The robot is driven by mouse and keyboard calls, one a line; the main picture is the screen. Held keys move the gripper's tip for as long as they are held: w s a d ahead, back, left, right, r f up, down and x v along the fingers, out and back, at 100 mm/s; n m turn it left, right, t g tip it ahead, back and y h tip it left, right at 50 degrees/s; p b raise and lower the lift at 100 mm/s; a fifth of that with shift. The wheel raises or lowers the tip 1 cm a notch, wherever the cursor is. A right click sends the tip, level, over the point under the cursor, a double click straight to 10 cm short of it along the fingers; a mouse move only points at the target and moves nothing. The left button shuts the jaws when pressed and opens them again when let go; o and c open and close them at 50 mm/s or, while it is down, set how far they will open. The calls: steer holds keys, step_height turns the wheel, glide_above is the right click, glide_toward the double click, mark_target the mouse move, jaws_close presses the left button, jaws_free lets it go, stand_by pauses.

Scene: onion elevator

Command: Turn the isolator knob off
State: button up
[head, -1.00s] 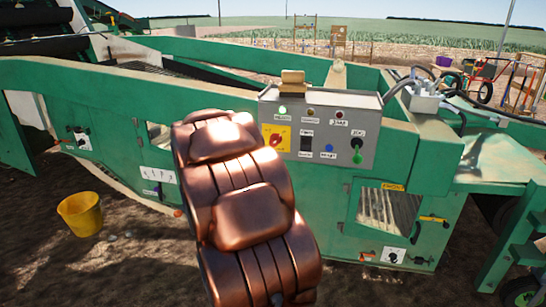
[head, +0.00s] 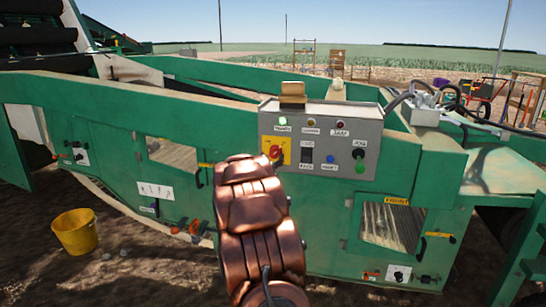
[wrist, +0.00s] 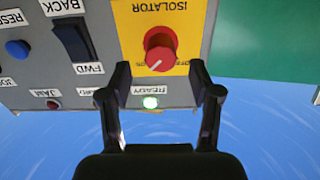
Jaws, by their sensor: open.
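The red isolator knob (wrist: 160,52) sits on a yellow plate (wrist: 190,18) of the grey control panel, which appears upside down in the wrist view. Its white pointer mark is towards the lower left there. My gripper (wrist: 160,68) is open and empty, with one finger to each side of the knob's near edge in the picture. I cannot tell whether the fingertips touch the panel. In the head view the knob (head: 275,151) shows just above the end of my arm, which hides the gripper's fingers.
The panel (head: 345,125) also carries a lit green READY lamp (wrist: 151,102), a black FWD/BACK switch (wrist: 73,39), a blue button (wrist: 17,48) and a JAM lamp (wrist: 53,105). A yellow bucket (head: 76,232) stands on the ground at left.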

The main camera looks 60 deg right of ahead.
mark_target(273, 154)
steer(key=shift+x, duration=1.75)
steer(key=c, duration=1.1)
